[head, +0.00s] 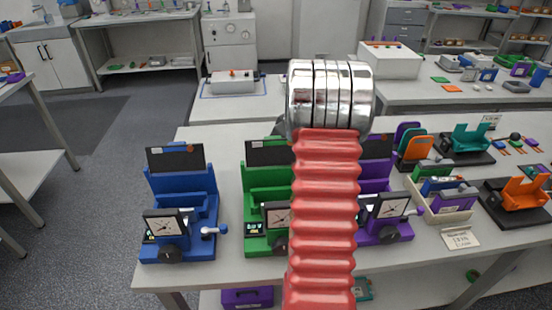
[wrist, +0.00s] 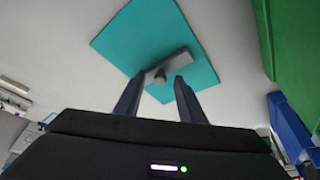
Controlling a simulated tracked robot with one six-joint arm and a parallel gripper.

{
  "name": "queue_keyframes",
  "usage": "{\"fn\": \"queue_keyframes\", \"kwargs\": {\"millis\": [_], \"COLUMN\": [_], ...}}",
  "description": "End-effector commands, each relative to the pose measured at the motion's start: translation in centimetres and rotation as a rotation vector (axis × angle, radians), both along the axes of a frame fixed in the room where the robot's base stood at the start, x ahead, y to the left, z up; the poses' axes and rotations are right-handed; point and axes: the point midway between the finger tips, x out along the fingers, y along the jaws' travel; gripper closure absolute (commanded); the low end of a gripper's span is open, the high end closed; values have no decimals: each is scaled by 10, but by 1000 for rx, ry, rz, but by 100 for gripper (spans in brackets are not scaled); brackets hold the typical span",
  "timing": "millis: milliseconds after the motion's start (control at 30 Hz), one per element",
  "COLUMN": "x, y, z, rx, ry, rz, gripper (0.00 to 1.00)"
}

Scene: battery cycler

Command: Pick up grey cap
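In the wrist view, a grey piece (wrist: 168,66) with a slanted bar and a short round stub shows against a flat teal panel (wrist: 125,38). It may be the grey cap, but I cannot tell for sure. My gripper (wrist: 158,88) has its two dark fingers apart, one on each side below the grey piece in the picture. The gap between the fingers looks empty. I cannot tell how far the piece is from the fingertips. In the head view my red arm hides the gripper and part of the table.
On the white table stand a blue device (head: 180,205), a green device (head: 262,215) and a purple device (head: 388,210). A beige bin (head: 440,212), a teal holder (head: 468,145) and an orange holder (head: 525,192) are at the right. Green (wrist: 285,45) and blue (wrist: 290,130) parts border the wrist view's right side.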

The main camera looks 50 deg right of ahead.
Motion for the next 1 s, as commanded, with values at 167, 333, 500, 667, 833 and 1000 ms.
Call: {"fn": "queue_keyframes", "kwargs": {"millis": [167, 333, 500, 667, 833, 1000], "x": [0, 0, 0, 0, 0, 1], "y": [0, 0, 0, 0, 0, 0], "z": [0, 0, 0, 0, 0, 4], "rx": [0, 0, 0, 0, 0, 0], "ry": [0, 0, 0, 0, 0, -1], "rz": [0, 0, 0, 0, 1, 1], "gripper": [72, 84, 96, 100, 100, 100]}}
